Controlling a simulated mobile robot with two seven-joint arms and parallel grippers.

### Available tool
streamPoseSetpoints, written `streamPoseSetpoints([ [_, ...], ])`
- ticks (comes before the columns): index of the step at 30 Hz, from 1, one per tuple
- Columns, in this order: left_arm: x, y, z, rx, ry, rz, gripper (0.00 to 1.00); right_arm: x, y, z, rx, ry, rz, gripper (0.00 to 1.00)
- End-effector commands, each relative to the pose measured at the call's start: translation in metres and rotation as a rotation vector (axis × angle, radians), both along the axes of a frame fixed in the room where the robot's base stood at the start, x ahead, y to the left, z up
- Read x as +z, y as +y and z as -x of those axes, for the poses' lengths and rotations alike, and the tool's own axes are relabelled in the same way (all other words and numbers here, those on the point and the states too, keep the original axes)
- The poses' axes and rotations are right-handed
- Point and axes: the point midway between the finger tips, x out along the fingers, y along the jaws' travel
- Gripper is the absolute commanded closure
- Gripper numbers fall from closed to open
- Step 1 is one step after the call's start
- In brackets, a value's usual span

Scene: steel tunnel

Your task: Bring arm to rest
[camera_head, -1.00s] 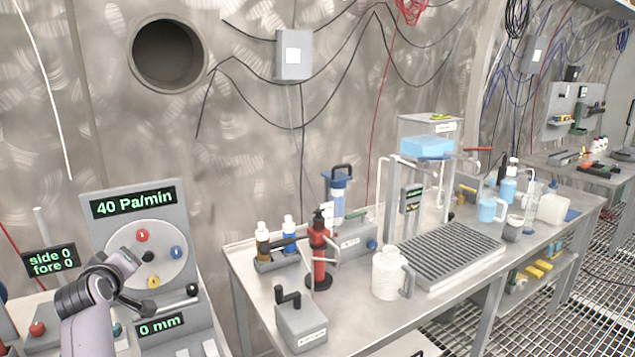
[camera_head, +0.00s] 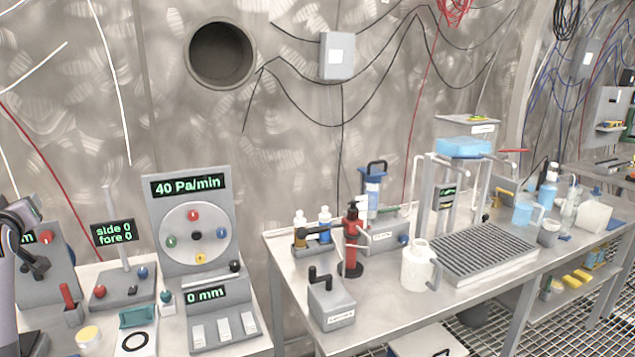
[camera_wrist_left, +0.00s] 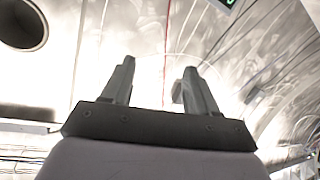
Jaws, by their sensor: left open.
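My left arm shows at the left edge of the head view, in front of the left bench; its fingertips cannot be made out there. In the left wrist view my left gripper (camera_wrist_left: 155,85) is open, its two dark fingers apart with nothing between them. Beyond the fingers are the steel tunnel wall and, at the upper left, a round opening (camera_wrist_left: 20,22). My right gripper is in neither view.
The left bench carries a panel reading 40 Pa/min (camera_head: 190,205), a 0 mm switch box (camera_head: 218,318) and a side/fore display (camera_head: 114,232). A gap separates the benches.

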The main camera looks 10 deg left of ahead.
Motion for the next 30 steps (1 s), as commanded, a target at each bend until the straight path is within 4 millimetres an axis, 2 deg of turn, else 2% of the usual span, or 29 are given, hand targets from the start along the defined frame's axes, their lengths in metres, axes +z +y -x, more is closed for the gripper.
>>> streamPoseSetpoints([
  [1, 0.018, 0.019, 0.014, 0.035, 0.000, -0.045, 0.41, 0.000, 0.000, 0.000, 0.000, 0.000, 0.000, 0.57],
  [3, 0.040, 0.040, 0.032, 0.074, 0.001, -0.095, 0.41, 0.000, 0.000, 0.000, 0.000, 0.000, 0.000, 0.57],
  [7, 0.080, 0.071, 0.063, 0.144, 0.000, -0.182, 0.41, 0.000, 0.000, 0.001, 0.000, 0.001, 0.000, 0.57],
  [8, 0.078, 0.070, 0.063, 0.141, 0.015, -0.199, 0.41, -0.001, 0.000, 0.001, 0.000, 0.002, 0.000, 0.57],
  [9, 0.059, 0.056, 0.052, 0.106, 0.059, -0.226, 0.41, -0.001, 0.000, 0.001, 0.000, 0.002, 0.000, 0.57],
  [14, 0.014, 0.018, 0.032, 0.001, 0.182, -0.346, 0.41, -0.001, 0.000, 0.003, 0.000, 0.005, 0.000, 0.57],
  [17, -0.024, -0.012, 0.021, -0.084, 0.266, -0.417, 0.41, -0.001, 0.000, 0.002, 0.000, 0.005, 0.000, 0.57],
  [20, -0.072, -0.047, 0.016, -0.190, 0.356, -0.486, 0.41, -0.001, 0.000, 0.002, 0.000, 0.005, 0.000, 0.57],
  [23, -0.124, -0.086, 0.018, -0.309, 0.444, -0.544, 0.41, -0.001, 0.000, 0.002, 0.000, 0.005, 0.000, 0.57],
  [26, -0.178, -0.126, 0.030, -0.437, 0.524, -0.586, 0.41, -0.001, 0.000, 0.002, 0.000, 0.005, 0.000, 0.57],
  [30, -0.252, -0.185, 0.063, -0.626, 0.621, -0.615, 0.41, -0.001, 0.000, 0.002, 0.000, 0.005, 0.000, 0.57],
])
